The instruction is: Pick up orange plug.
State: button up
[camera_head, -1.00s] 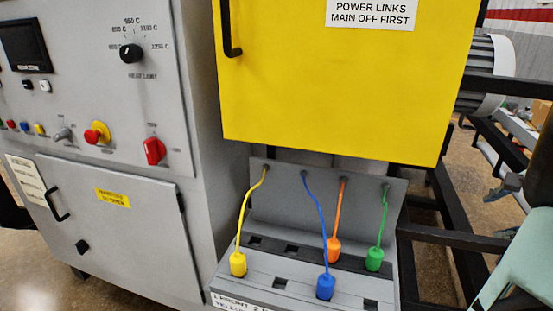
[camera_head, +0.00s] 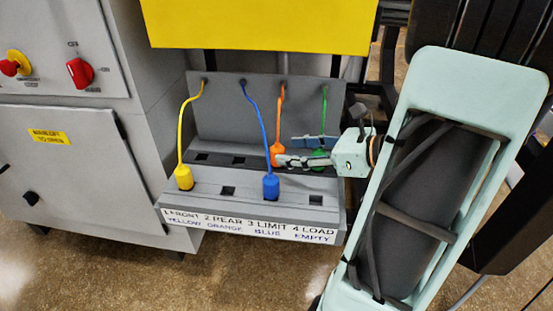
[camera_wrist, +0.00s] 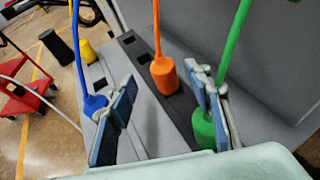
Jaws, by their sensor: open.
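The orange plug (camera_head: 276,156) hangs on an orange cable and stands upright in the back row of the grey socket panel (camera_head: 205,205). In the wrist view the orange plug (camera_wrist: 163,75) shows beyond and between the two fingers. My gripper (camera_head: 285,150) is open and empty, reaching in from the right, with its fingers close to the plug in the head view. In the wrist view my gripper (camera_wrist: 165,105) has its left finger by the blue plug (camera_wrist: 95,103) and its right finger partly over the green plug (camera_wrist: 203,130).
The yellow plug (camera_head: 184,177) and blue plug (camera_head: 271,186) stand in the front row. Their cables rise to the grey back plate (camera_head: 225,110). The yellow cover (camera_head: 260,22) hangs above. A grey cabinet (camera_head: 70,165) stands left. Several sockets are empty.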

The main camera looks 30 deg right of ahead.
aim_at(278, 147)
jog(key=shift+d+b+x, duration=0.1)
jog(key=shift+b+x, duration=0.15)
jog(key=shift+x, duration=1.1)
jog(key=shift+d+b+x, duration=0.15)
jog(key=shift+b+x, duration=0.05)
jog(key=shift+x, duration=1.2)
jog(key=shift+w, duration=0.1)
jog(key=shift+c, duration=0.5)
grip_shut()
jog(key=shift+r, duration=0.1)
